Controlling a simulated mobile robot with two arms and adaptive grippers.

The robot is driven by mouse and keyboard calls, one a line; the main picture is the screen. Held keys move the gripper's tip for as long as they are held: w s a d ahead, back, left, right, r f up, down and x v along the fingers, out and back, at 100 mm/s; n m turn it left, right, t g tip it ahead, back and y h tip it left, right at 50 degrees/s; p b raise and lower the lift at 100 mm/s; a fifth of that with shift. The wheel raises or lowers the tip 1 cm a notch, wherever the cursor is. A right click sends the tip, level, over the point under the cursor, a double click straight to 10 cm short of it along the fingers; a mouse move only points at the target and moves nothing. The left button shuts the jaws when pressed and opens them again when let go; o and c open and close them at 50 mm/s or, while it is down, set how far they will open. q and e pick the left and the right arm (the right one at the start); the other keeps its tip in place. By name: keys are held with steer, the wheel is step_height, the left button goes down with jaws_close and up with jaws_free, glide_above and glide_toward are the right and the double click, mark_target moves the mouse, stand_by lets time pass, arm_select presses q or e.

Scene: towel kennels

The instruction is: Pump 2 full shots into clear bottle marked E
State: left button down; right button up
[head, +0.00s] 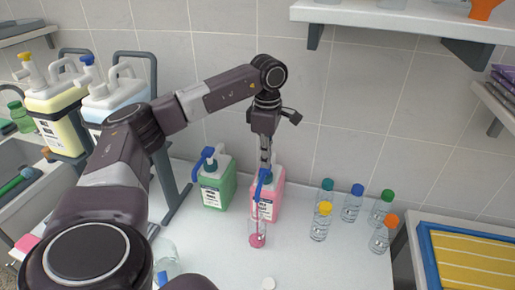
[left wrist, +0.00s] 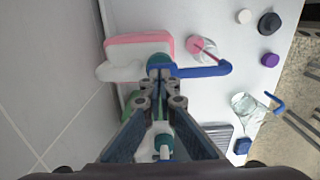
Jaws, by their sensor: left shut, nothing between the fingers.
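A pink jug (head: 268,196) with a blue pump stands on the white counter by the wall; it also shows in the left wrist view (left wrist: 140,45). My left gripper (head: 265,164) is shut and empty, pointing down onto the blue pump head (head: 261,184). Its tips (left wrist: 160,78) appear to touch the pump top. The blue spout (left wrist: 205,71) reaches over an open clear bottle (head: 257,231) with pink liquid in its bottom. A thin pink line runs down into the bottle, which also shows in the left wrist view (left wrist: 207,50). No letter on it is readable. My right gripper is out of view.
A green jug (head: 217,188) with a blue pump stands left of the pink one. Several capped clear bottles (head: 320,222) stand to the right. A blue-framed yellow tray (head: 470,262) lies at far right. Loose caps (left wrist: 270,60) lie near the counter's edge.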

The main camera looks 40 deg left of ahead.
arm_select(q)
steer(key=shift+f, duration=0.45)
steer(key=shift+r, duration=0.1)
steer(key=shift+r+p, duration=2.1)
steer(key=shift+r, duration=0.55)
steer(key=shift+f, duration=0.25)
steer(key=shift+f+b, duration=1.65)
steer(key=shift+f, duration=0.9)
steer(key=shift+r, duration=0.1)
